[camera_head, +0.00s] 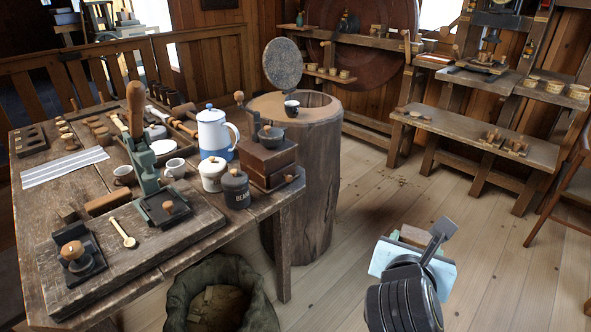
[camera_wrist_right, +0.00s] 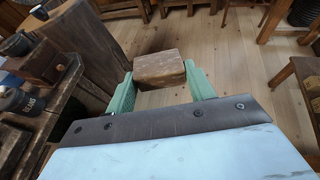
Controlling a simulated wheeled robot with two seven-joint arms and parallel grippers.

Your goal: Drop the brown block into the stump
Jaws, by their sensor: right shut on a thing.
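The brown block (camera_wrist_right: 160,68) is held between the two green fingers of my right gripper (camera_wrist_right: 162,85). In the head view my right gripper (camera_head: 415,240) is in the air at the lower right, over open floor, and the block (camera_head: 413,235) shows only partly. The stump (camera_head: 303,180) is a tall dark wooden trunk behind the table's right end, to the left of my right gripper. The stump also shows in the right wrist view (camera_wrist_right: 100,45). My left gripper is out of view.
The table (camera_head: 40,205) at left carries a blue-and-white pot (camera_head: 213,132), a wooden grinder box (camera_head: 267,160), a beans jar (camera_head: 236,187) and another brown block (camera_head: 107,203). An open sack (camera_head: 220,290) stands on the floor before it. Floor right of the stump is clear.

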